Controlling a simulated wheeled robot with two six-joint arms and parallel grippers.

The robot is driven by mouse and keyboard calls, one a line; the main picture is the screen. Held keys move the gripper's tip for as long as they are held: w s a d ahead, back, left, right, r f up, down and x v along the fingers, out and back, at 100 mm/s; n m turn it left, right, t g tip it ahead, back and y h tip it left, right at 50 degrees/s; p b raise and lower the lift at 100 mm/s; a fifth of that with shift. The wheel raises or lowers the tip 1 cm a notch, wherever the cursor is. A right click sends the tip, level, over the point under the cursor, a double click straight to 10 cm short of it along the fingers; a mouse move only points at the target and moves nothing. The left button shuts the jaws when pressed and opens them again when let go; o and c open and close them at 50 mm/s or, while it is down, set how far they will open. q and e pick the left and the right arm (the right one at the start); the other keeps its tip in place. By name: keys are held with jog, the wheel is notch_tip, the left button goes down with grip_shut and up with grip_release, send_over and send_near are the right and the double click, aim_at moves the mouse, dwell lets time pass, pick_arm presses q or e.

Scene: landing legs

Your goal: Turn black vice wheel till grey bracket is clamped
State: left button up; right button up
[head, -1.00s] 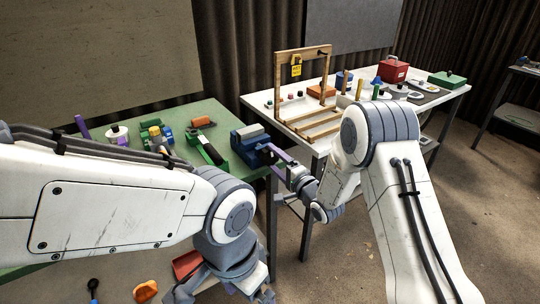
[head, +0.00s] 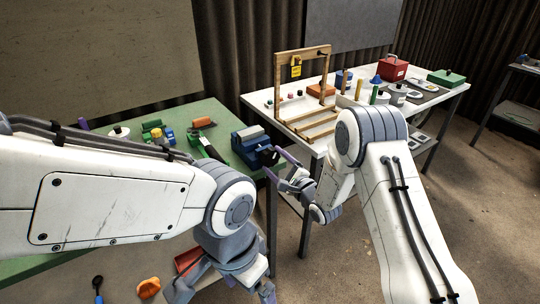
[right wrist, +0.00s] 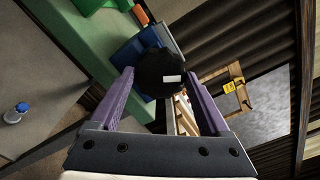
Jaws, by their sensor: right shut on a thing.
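The blue vice (head: 246,150) stands at the right end of the green table. Its black wheel (head: 268,157) faces my right arm. My right gripper (head: 271,163) is at the wheel, and in the right wrist view its purple fingers hold the two sides of the round black wheel (right wrist: 160,74), which has a white mark. A pale grey piece (head: 250,132) shows at the top of the vice; it may be the bracket, and I cannot tell how tightly it sits. My left gripper (head: 255,291) is at the bottom edge, partly cut off, away from the vice.
The green table (head: 205,112) carries several coloured parts left of the vice. A white table (head: 290,110) with a wooden frame (head: 328,75) and a red box (head: 394,67) stands close behind my right gripper. An orange part (head: 148,287) lies near the bottom.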

jog(key=shift+r, duration=0.1)
jog(key=shift+m+p, duration=0.55)
jog(key=shift+m, duration=1.45)
jog(key=shift+m+p, duration=0.55)
jog(key=shift+m, duration=0.15)
jog(key=m, duration=0.2)
jog(key=shift+m+p, duration=0.3)
jog(key=shift+p, duration=0.05)
jog(key=o, duration=1.1)
